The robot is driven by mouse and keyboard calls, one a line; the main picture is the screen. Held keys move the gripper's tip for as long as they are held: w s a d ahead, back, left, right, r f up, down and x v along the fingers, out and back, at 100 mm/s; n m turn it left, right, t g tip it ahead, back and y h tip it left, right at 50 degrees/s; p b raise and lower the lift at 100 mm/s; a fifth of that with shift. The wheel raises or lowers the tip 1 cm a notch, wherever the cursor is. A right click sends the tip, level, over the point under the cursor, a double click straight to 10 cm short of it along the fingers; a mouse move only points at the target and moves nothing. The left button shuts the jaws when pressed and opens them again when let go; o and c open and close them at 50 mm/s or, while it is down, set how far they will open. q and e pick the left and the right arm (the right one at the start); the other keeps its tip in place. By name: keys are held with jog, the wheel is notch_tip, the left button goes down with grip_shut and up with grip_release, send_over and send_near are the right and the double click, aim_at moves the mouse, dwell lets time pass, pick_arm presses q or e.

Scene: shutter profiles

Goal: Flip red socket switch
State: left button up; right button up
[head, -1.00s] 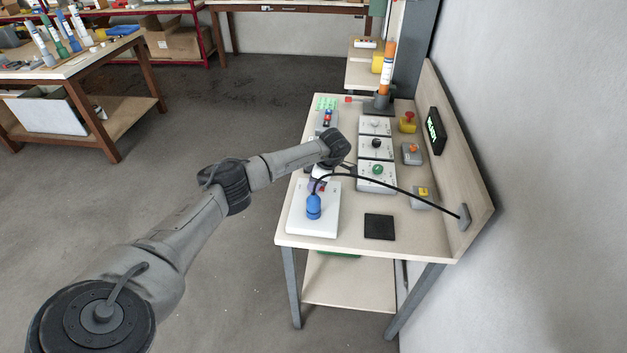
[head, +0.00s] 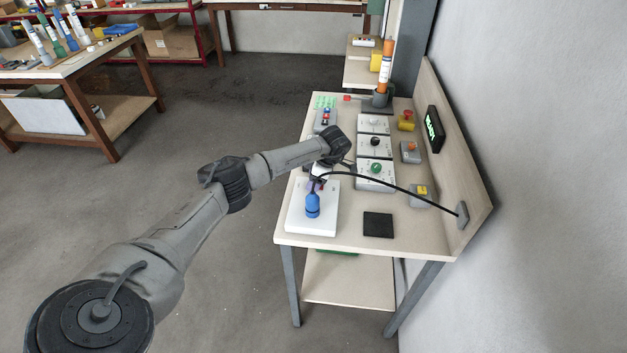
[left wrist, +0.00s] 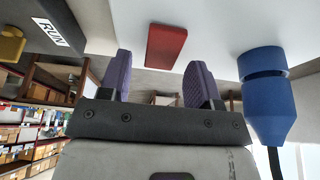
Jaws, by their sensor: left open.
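A red switch (left wrist: 166,46) sits on the underside-looking face of a white board in the left wrist view. The white board (head: 298,222) lies at the near left of the workbench in the head view. A blue plug (head: 312,207) with a black cable stands on it; it also shows at right in the left wrist view (left wrist: 266,95). My left gripper (left wrist: 158,78) is open and empty, its two purple fingers pointing toward the board, one on either side of the switch's line. Contact cannot be told. In the head view my left arm partly hides the gripper. My right gripper is not in view.
The black cable (head: 408,190) arches from the plug to a wall outlet (head: 462,214). Control boxes with knobs (head: 375,170), an emergency button (head: 406,120) and a lit display (head: 434,134) stand behind. A black pad (head: 378,225) lies right of the board.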

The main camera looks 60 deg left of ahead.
pick_arm(q)
jog(key=p+v, duration=0.1)
jog(key=v, duration=1.2)
jog(key=shift+r, duration=0.2)
